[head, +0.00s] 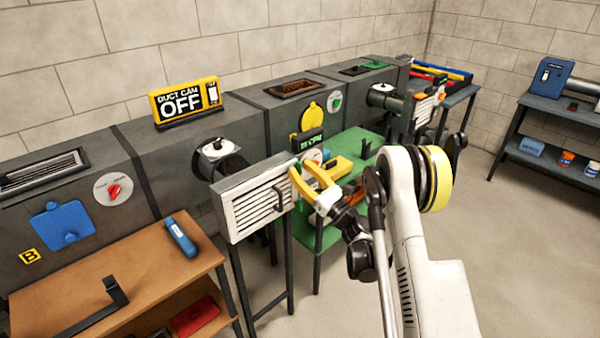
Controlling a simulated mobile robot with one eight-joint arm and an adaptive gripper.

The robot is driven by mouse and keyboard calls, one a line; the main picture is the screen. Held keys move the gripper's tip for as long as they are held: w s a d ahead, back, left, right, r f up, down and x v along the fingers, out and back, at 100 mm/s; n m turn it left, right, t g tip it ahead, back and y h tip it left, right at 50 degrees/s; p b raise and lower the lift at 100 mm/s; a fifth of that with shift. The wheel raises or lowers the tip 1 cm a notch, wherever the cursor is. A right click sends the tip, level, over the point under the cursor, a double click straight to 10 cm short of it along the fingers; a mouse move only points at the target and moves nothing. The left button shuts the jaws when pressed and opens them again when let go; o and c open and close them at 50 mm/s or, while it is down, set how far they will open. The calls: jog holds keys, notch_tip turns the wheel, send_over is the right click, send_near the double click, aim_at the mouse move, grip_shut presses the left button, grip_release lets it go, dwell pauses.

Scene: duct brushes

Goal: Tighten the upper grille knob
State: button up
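The white louvred grille (258,208) stands in a grey frame on thin dark legs, with a dark handle (279,199) on its right part. My gripper (299,169), with yellow fingers, is at the grille's upper right corner. The upper grille knob cannot be made out; the fingers cover that corner. Whether the fingers touch or grip anything there is too small to tell. My white arm reaches in from the lower right.
Behind the grille runs a long grey duct (165,160) with a yellow "DUCT CAM OFF" sign (186,102) on top. A wooden bench (140,285) with a blue bottle-like item (181,237) is at left. A green table (352,143) stands behind my gripper. Floor at right is clear.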

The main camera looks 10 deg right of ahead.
aim_at(299, 162)
notch_tip(299, 162, up, 9)
dwell(0.3)
jog(key=shift+a+r, duration=0.1)
jog(key=s+a+r+n+g, duration=0.4)
jog(key=s+a+n+g, duration=0.1)
jog(key=a+n, duration=0.35)
jog(key=s+a+n+g+h, duration=0.2)
jog(key=s+n+g+h, duration=0.15)
jog(key=s+n, duration=0.55)
jog(key=s+d+f+n+g+h, duration=0.1)
jog(key=s+d+f+n+h, duration=0.1)
jog(key=s, duration=0.6)
jog(key=s+d+f+n+g+h, duration=0.1)
jog(key=s+d+f+n+h, duration=0.2)
jog(key=s, duration=0.6)
jog(key=s+d+f+n+g+h, duration=0.1)
jog(key=s+d+f+n+h, duration=0.2)
jog(key=s+d+n, duration=0.3)
jog(key=shift+s+n+g, duration=0.35)
jog(key=shift+s, duration=0.9)
